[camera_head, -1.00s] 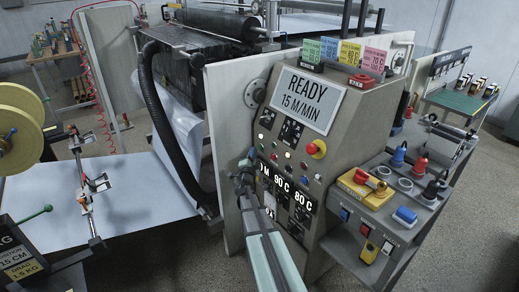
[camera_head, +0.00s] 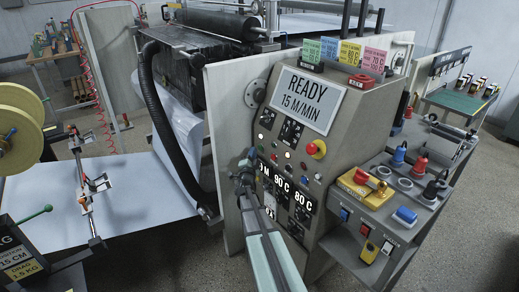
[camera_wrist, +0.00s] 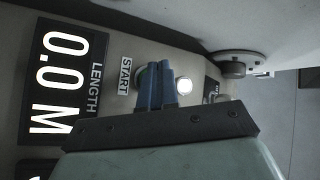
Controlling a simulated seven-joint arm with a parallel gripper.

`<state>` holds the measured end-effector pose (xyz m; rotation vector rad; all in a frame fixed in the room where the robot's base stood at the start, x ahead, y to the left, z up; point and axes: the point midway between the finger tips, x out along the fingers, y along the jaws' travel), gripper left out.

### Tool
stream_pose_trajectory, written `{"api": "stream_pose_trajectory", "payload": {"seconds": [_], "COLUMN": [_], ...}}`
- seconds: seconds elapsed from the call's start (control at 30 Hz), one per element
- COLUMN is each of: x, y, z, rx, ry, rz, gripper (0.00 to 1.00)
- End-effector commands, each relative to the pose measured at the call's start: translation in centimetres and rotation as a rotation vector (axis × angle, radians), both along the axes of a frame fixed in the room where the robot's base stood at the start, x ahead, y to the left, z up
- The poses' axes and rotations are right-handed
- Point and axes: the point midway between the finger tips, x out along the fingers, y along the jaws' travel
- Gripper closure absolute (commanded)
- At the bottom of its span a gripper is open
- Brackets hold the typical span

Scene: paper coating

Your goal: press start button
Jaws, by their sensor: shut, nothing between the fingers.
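The START label (camera_wrist: 125,76) is on the machine's grey panel in the wrist view. Beside it, a round green button (camera_wrist: 144,77) shows only in part behind my fingers. My gripper (camera_wrist: 157,72) is shut and empty, its blue fingertips over the button's edge. I cannot tell whether they touch it. In the head view my gripper (camera_head: 248,158) is at the left edge of the control panel (camera_head: 330,162), and the start button is hidden there. The large display (camera_head: 307,98) reads READY, 15 M/MIN.
The length display (camera_wrist: 65,85) reads 0.0 M, left of the START label. A lit white lamp (camera_wrist: 184,86) is close right of my fingers.

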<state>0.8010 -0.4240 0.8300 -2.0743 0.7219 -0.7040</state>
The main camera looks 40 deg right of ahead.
Motion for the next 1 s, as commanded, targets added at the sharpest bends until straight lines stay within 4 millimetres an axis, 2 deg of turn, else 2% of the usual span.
{"api": "stream_pose_trajectory", "payload": {"seconds": [1.0], "x": [0.00], "y": [-0.91], "z": [0.00], "rx": [0.000], "ry": [0.000], "rz": [0.000], "gripper": [1.00]}}
